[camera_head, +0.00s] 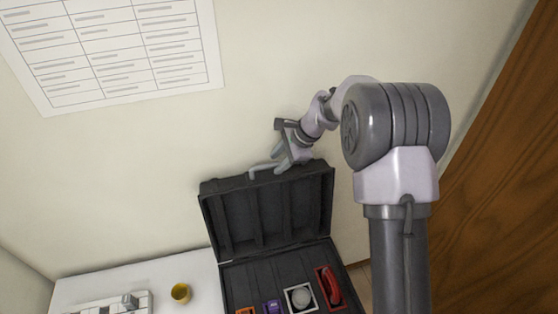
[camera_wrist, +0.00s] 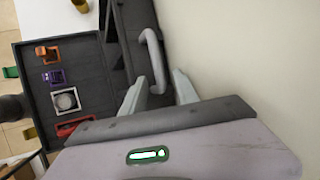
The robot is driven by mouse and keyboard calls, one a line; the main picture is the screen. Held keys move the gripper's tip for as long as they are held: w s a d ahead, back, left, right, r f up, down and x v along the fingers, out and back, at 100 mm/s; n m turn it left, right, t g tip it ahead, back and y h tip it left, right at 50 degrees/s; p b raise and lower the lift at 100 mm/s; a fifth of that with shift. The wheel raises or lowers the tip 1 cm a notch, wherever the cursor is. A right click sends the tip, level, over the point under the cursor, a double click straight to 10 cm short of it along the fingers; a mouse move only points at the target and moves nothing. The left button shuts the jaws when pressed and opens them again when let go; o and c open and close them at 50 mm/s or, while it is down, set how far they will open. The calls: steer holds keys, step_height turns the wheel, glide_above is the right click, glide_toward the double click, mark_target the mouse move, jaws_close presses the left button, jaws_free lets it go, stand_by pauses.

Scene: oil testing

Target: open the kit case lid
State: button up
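The black kit case (camera_head: 240,285) stands on the white table with its lid (camera_head: 268,212) raised, roughly upright, near the wall. The inside of the lid faces my head camera. In the wrist view the lid (camera_wrist: 118,40) is seen edge-on, with a grey loop handle (camera_wrist: 150,48) on its outer side. My gripper (camera_head: 277,164) is at the top edge of the lid. In the wrist view my gripper (camera_wrist: 160,78) has its fingers apart, with one end of the handle in the gap between them. I cannot tell whether a finger touches it.
In the case lie an orange item (camera_wrist: 47,55), a purple item (camera_wrist: 53,77), a white square item (camera_wrist: 66,100) and a red item (camera_head: 328,286). A yellow cup (camera_head: 181,293) stands left of the case. The wall (camera_head: 150,190) is close behind the lid.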

steer(key=shift+c, duration=0.5)
jaws_close()
steer(key=shift+r, duration=0.1)
stand_by(0.7)
